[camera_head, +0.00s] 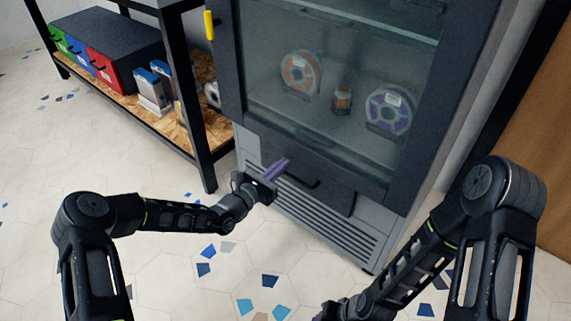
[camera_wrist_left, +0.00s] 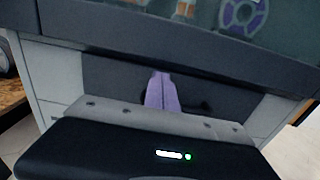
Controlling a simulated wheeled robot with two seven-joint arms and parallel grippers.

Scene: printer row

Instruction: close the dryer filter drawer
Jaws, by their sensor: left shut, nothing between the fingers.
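The dryer filter drawer (camera_head: 330,188) is a dark panel with a black bar handle (camera_head: 302,182), below the dryer's glass door. The drawer front also shows in the left wrist view (camera_wrist_left: 112,78). How far it stands out from the cabinet is hard to tell. My left gripper (camera_head: 282,164) has its purple fingers shut and empty, in front of the drawer by the handle's left end. In the left wrist view the fingers (camera_wrist_left: 161,92) point at the panel and hide part of the handle; contact is unclear. My right gripper (camera_head: 332,311) is partly cut off at the bottom edge.
The dryer's glass door (camera_head: 340,75) has a yellow handle (camera_head: 209,25) and filament spools behind it. A vented grille (camera_head: 320,215) lies below the drawer. A shelf rack (camera_head: 205,150) with coloured bins stands left. Open tiled floor lies in front.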

